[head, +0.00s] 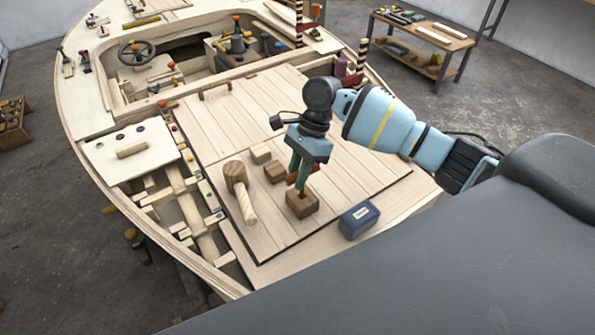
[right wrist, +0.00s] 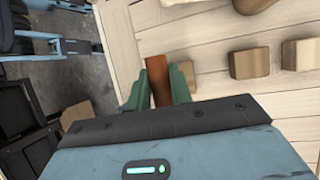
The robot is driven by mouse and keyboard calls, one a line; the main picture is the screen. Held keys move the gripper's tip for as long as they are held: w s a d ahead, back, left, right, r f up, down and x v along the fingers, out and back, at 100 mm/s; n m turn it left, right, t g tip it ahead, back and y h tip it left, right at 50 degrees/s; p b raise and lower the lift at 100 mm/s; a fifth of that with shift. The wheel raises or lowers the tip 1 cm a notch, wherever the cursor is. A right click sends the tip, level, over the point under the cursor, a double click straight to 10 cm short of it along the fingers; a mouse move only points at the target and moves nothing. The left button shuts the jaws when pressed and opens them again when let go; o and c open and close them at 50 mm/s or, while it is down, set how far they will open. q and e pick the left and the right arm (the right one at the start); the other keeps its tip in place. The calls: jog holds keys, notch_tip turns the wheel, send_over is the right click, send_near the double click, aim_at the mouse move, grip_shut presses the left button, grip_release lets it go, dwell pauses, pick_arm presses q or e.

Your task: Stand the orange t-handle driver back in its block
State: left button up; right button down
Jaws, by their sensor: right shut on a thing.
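The orange t-handle driver (head: 291,179) shows as orange-brown bits between the green fingers of my right gripper (head: 303,181). In the right wrist view, its orange-brown handle (right wrist: 158,80) lies between the two fingers, which are shut on it. A brown wooden block (head: 302,205) stands directly below the fingers on the plank deck. The driver's lower end is hidden or too small to make out, so I cannot tell whether it is in the block or just above it. My left gripper is not in view.
A wooden mallet (head: 240,188), a brown block (head: 275,172) and a pale block (head: 261,153) lie left of the gripper. A dark blue box (head: 358,219) stands to the right near the deck edge. Bare planks (head: 225,130) lie farther back.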

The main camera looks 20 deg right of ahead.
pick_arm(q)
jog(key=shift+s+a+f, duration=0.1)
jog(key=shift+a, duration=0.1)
pick_arm(e)
jog(key=shift+f, duration=0.6)
jog(key=c, duration=1.2)
grip_release()
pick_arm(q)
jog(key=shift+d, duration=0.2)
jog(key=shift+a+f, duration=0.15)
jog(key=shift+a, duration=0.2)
pick_arm(e)
jog(key=v, duration=0.7)
jog(key=shift+w+d+r, duration=0.1)
jog(key=shift+d+r, duration=0.05)
jog(key=shift+r, duration=0.2)
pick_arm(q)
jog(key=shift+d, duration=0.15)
